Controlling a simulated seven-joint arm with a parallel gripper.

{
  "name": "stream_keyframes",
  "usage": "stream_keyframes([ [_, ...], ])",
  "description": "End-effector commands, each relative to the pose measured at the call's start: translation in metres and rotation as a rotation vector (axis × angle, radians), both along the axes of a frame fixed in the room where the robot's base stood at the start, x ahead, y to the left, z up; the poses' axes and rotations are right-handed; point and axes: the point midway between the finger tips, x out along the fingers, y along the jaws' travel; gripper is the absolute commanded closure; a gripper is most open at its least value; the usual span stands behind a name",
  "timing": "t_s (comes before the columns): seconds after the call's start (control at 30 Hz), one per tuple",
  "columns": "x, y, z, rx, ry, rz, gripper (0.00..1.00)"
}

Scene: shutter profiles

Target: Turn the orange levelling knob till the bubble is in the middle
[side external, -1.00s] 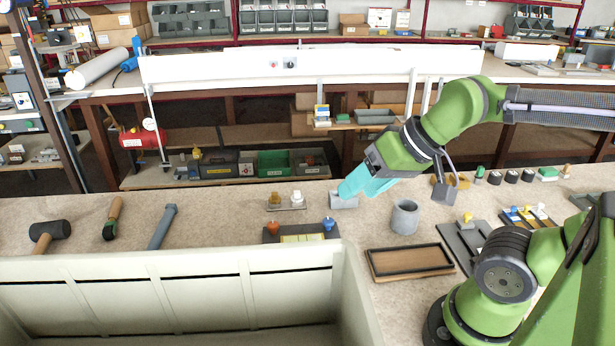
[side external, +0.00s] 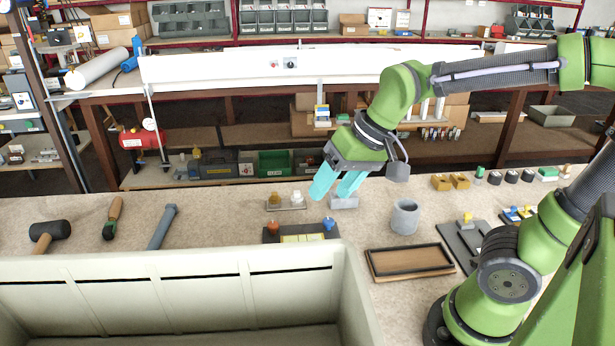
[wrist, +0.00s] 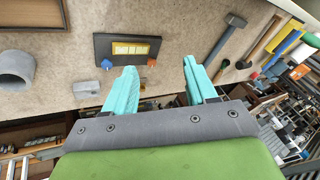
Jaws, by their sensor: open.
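The levelling unit is a dark plate (side external: 268,238) with a yellow vial window (side external: 303,239), an orange knob (side external: 273,227) at its left and a blue knob (side external: 329,224) at its right. The wrist view shows the plate, its yellow window (wrist: 130,48), the orange knob (wrist: 152,62) and the blue knob (wrist: 106,65). The bubble is too small to make out. My gripper (side external: 328,196) is open and empty above the bench, behind the unit and nearer the blue knob in the side view. Its cyan fingers touch neither knob.
A light bin (side external: 180,255) with high walls stands in front. A grey block (side external: 347,203) sits beside my fingers, partly hidden. A grey cup (side external: 405,217) and a wooden tray (side external: 410,275) are to the right.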

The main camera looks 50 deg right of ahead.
Motion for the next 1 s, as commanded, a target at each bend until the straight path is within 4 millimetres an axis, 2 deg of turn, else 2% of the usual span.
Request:
stream_keyframes([
  [0.03, 0.018, 0.0, -0.003, 0.004, 0.055, -0.023, 0.44],
  [0.27, 0.093, -0.007, -0.02, -0.021, 0.286, -0.254, 0.44],
  [0.47, 0.153, -0.01, -0.044, -0.131, 0.43, -0.563, 0.44],
  [0.6, 0.191, -0.003, -0.059, -0.238, 0.457, -0.839, 0.44],
  [0.7, 0.211, 0.009, -0.065, -0.305, 0.423, -1.063, 0.44],
  [0.8, 0.224, 0.022, -0.063, -0.326, 0.361, -1.281, 0.44],
  [0.93, 0.228, 0.033, -0.039, -0.259, 0.298, -1.535, 0.44],
  [1.0, 0.223, 0.036, -0.038, -0.241, 0.308, -1.617, 0.44],
])
